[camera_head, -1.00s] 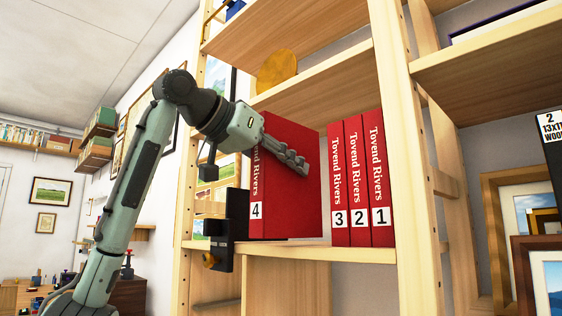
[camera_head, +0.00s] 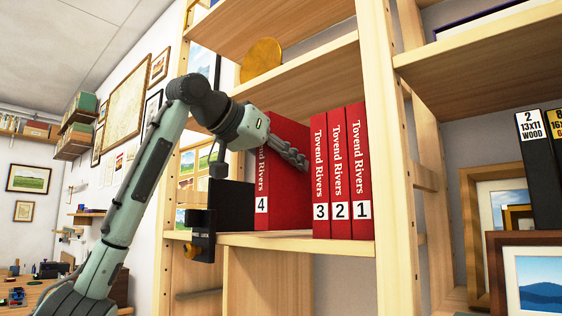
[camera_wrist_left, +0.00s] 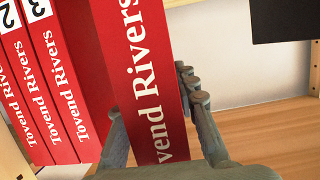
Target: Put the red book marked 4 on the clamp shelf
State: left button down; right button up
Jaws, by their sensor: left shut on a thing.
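The red book marked 4 (camera_head: 283,207) is upright over the clamp shelf (camera_head: 260,242), left of the red books 3 (camera_head: 321,178), 2 (camera_head: 339,175) and 1 (camera_head: 359,172). A gap separates its spine from book 3. My left gripper (camera_head: 292,154) is shut on book 4, reaching across its upper part. In the left wrist view, the fingers lie on either side of the book (camera_wrist_left: 145,70). I cannot tell if its bottom touches the shelf. A black clamp (camera_head: 202,240) grips the shelf's front-left edge. My right gripper is out of view.
A black upright plate (camera_head: 232,204) stands left of book 4. A wooden shelf above (camera_head: 310,82) holds a round golden disc (camera_head: 262,60). A wooden post (camera_head: 392,190) stands right of book 1. Framed prints (camera_head: 540,280) are at the right.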

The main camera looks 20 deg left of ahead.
pick_arm(q)
jog(key=x, duration=0.4)
jog(key=shift+w+d+r, duration=0.15)
jog(key=shift+w+d, duration=0.05)
jog(key=shift+w, duration=0.2)
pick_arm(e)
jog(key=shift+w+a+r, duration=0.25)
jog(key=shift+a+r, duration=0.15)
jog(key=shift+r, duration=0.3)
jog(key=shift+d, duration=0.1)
pick_arm(q)
jog(key=c, duration=1.1)
grip_release()
jog(key=v, duration=1.2)
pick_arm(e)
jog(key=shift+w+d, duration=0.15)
